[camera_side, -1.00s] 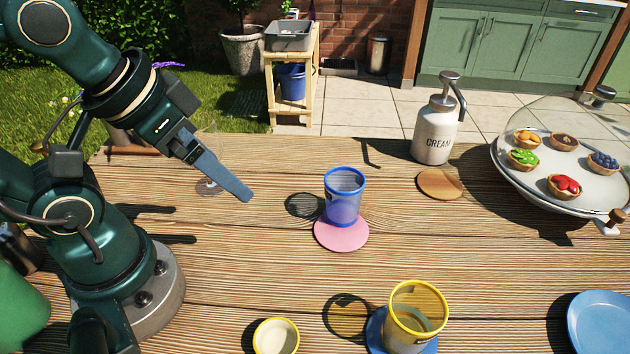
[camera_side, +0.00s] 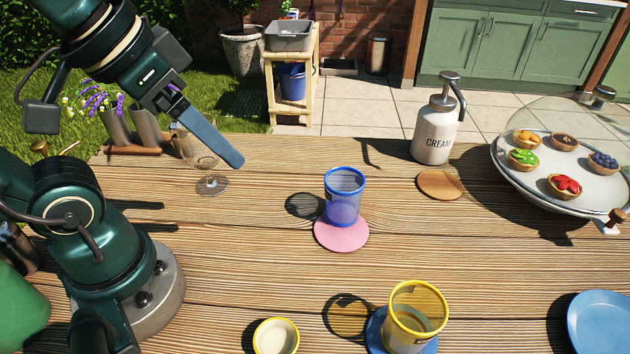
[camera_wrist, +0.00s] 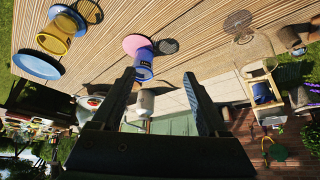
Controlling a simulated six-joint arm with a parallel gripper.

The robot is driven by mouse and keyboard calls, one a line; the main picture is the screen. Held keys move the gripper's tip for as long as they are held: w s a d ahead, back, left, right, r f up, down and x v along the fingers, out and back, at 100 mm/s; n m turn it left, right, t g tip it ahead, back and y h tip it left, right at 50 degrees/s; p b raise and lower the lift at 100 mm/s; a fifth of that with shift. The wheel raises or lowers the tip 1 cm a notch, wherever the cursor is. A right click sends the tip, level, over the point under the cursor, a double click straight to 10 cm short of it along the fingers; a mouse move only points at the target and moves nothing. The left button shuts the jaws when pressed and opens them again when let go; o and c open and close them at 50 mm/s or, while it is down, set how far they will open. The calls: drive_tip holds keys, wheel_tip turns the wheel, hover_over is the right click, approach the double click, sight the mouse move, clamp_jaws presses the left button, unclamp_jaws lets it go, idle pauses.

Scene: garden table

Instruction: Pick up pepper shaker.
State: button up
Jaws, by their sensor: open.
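I cannot make out a pepper shaker in either view. My gripper (camera_side: 228,158) is raised at the left of the table, above and in front of a clear stemmed glass (camera_side: 211,184). Only one finger shows clearly in the side view. In the wrist view my gripper (camera_wrist: 162,88) has its two dark fingers spread apart, with nothing held between them. The wrist view is turned, with the table at the top.
A blue cup (camera_side: 343,205) stands on a pink coaster (camera_side: 341,243). A yellow cup (camera_side: 417,300), small bowl (camera_side: 276,338), cream dispenser (camera_side: 438,122), wooden coaster (camera_side: 440,190), tart tray (camera_side: 500,170) and blue plate (camera_side: 602,322) share the table. Dark pots (camera_side: 147,124) stand at back left.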

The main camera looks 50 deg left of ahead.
drive_tip(key=w+r+n+t+h, duration=0.1)
drive_tip(key=w+r+n+t, duration=0.2)
drive_tip(key=w+r+t, duration=1.15)
drive_tip(key=w+a+r+n+g+y, duration=0.35)
drive_tip(key=w+a+n+y, duration=0.25)
drive_tip(key=a, duration=0.4)
drive_tip(key=w+a+r+n+g+y, duration=0.2)
drive_tip(key=w+a+r+n+y, duration=0.35)
drive_tip(key=a, duration=0.45)
drive_tip(key=s+a+f+n+g+y, duration=0.35)
drive_tip(key=a+n+g, duration=0.2)
drive_tip(key=a, duration=0.35)
drive_tip(key=n+g+h, duration=0.5)
drive_tip(key=n+g, duration=0.2)
drive_tip(key=g, duration=1.1)
hover_over(174, 154)
drive_tip(key=w+d, duration=0.3)
drive_tip(key=f, duration=3.5)
drive_tip(key=shift+d+f, duration=0.1)
drive_tip(key=shift+d, duration=0.1)
drive_tip(key=shift+s+a+f, duration=0.1)
drive_tip(key=shift+f, duration=0.1)
drive_tip(key=shift+x, duration=2.4)
clamp_jaws()
